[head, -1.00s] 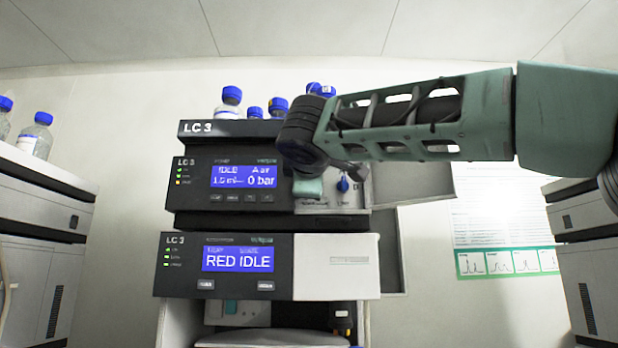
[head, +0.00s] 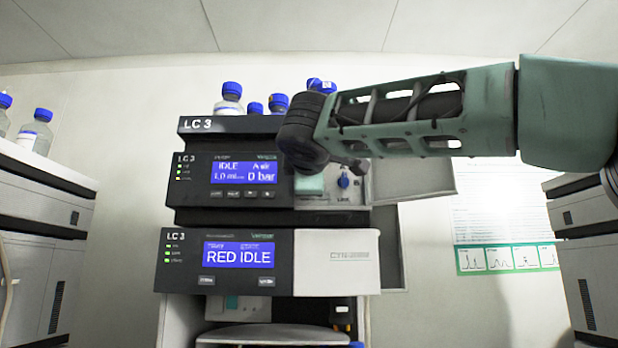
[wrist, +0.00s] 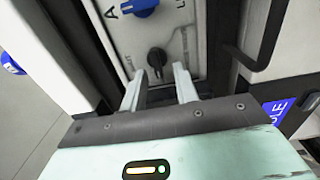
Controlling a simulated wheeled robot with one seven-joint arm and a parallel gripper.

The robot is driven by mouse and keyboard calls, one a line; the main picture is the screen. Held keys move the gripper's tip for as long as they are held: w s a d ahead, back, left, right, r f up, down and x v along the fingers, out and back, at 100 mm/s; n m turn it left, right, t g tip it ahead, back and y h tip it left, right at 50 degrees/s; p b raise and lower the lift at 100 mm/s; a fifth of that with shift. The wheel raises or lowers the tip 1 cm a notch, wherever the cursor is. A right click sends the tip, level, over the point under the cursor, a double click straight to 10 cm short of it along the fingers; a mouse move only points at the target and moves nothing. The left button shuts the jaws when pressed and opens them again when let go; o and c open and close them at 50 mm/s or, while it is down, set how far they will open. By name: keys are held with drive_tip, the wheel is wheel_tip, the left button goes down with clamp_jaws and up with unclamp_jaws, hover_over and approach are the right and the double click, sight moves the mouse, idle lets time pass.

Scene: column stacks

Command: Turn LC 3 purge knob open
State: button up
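The LC 3 stack (head: 240,125) stands in the middle of the head view, its screens reading IDLE and RED IDLE. On its open pump front is a pale panel with a blue knob (head: 343,182); this also shows at the top of the wrist view (wrist: 138,8). Below it in the wrist view is a black knob (wrist: 156,58) with a pointer; I cannot read its label. My gripper (wrist: 159,73) is open, its two pale fingers pointing at the panel on either side of the black knob, with nothing between them. In the head view my arm hides most of the gripper and the black knob.
Blue-capped bottles (head: 229,98) stand on top of the stack. An opened door panel (head: 412,180) sticks out to the right of the knobs. In the wrist view a dark bent bar (wrist: 257,50) is right of the fingers. Other instruments stand at both sides.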

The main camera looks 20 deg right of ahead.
drive_tip(key=b+v, duration=0.3)
drive_tip(key=v, duration=1.4)
drive_tip(key=shift+s, duration=0.2)
